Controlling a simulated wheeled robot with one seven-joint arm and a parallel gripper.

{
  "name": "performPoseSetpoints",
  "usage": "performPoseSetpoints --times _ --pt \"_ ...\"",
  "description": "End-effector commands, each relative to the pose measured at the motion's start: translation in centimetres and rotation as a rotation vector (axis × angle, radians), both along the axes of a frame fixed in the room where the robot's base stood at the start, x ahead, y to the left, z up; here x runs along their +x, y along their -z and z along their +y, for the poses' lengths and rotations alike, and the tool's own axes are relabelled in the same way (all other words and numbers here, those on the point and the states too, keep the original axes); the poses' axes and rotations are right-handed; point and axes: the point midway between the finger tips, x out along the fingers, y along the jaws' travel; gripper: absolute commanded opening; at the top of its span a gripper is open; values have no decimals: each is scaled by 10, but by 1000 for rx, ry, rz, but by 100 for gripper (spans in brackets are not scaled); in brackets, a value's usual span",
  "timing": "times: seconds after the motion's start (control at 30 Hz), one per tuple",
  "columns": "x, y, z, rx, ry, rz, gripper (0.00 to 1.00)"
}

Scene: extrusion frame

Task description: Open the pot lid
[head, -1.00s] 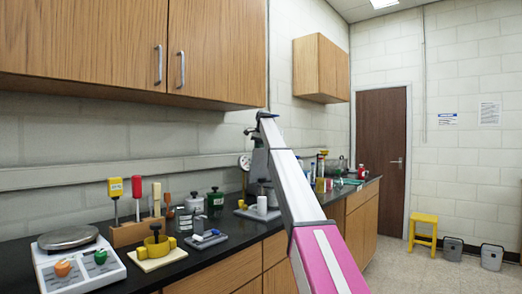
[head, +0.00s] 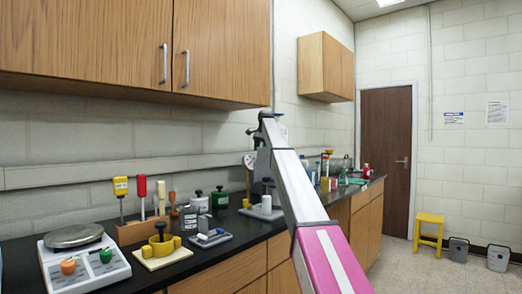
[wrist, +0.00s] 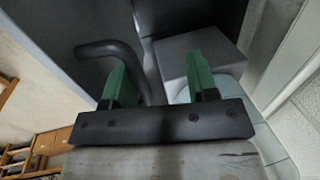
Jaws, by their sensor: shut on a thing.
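My gripper shows in the wrist view (wrist: 162,88) as two green fingers on a dark bar, set apart with something dark between them. A dark curved handle (wrist: 112,48) passes behind the left finger, and a grey block (wrist: 190,50) lies behind the right one. The grip point itself is mostly hidden, so I cannot see clearly which part of the lid is held. In the head view my arm hides the fingers. A dark knob (head: 268,184) shows beside the arm above the counter.
Wall cabinets (head: 110,45) hang above. A yellow stool (head: 429,230) and bins stand on open floor at the right.

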Motion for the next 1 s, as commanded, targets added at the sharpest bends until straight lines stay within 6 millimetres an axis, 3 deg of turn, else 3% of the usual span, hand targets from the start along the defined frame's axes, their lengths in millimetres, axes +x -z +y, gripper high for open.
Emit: performPoseSetpoints --times 0.27,0.8,1.0 --pt "2 -15 2 6 -5 -12 38" --pt "-11 -99 -12 3 -2 -3 38" --pt "-14 -107 -14 1 -2 -2 38"
